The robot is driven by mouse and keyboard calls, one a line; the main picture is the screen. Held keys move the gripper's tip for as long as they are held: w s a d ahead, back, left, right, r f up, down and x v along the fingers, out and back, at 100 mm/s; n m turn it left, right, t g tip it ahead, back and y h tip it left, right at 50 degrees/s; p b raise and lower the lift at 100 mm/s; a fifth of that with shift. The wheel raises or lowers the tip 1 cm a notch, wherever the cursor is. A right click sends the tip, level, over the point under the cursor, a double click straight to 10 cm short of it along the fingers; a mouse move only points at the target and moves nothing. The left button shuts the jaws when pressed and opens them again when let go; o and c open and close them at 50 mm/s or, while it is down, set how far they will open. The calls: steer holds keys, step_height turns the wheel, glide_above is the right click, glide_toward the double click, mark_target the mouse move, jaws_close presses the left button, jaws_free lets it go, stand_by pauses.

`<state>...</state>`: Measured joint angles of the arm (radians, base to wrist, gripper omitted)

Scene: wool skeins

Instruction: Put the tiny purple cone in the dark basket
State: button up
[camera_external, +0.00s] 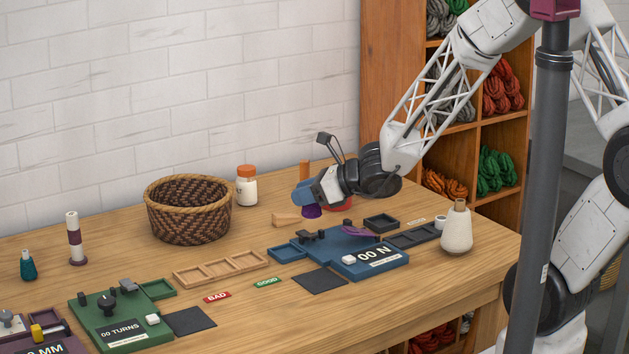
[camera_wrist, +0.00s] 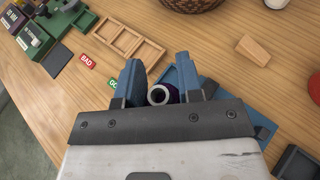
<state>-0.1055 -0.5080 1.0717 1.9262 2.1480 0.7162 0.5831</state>
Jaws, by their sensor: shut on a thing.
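The tiny purple cone (camera_external: 311,212) shows just below the blue fingers of my gripper (camera_external: 305,194). In the wrist view the cone (camera_wrist: 171,96), with a pale ring at its top, sits between the two blue fingers (camera_wrist: 155,78). My gripper is shut on it, and the fingers hide part of it. Its height above the table is hard to tell. The dark basket (camera_external: 188,222) is a brown woven bowl with a lighter rim, standing on the table to the left of my gripper. Its edge also shows at the top of the wrist view (camera_wrist: 186,4).
A jar with an orange lid (camera_external: 247,188) stands between basket and gripper, toward the wall. A wooden block (camera_external: 287,219), a three-part wooden tray (camera_external: 222,268) and a blue device (camera_external: 350,262) lie nearby. A cream cone (camera_external: 457,230) stands at right.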

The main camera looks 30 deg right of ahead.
steer(key=s+f, duration=0.3)
steer(key=f, duration=0.2)
steer(key=shift+s+a+f, duration=0.15)
steer(key=shift+s+a, duration=0.1)
steer(key=shift+a, duration=0.05)
stand_by(0.5)
glide_above(258, 245)
steer(key=shift+f, duration=0.75)
steer(key=shift+f, duration=1.75)
steer(key=shift+f, duration=0.1)
